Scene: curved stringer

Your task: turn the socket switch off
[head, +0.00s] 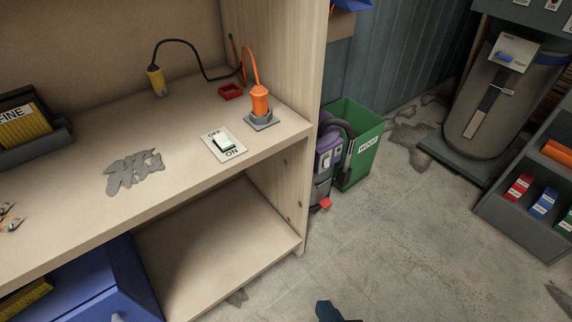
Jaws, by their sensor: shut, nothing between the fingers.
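The socket switch (223,143) is a pale rocker on a light plate on the workbench's upper shelf, near its front edge. The plate reads OFF at the far side and ON at the near side. I cannot clearly tell which side is pressed. An orange plug (260,98) stands upright in a grey socket base (262,121) just right of and behind the switch. The dark tip of my gripper (335,312) shows at the bottom edge, over the floor, well apart from the switch. It is shut and empty; most of it is out of frame.
A cable runs from the plug to a yellow connector (156,80), past a small red tray (230,91). The bench's side panel (285,60) rises right of the plug. A green bin (360,150) and purple machine (326,160) stand right. The shelf before the switch is clear.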

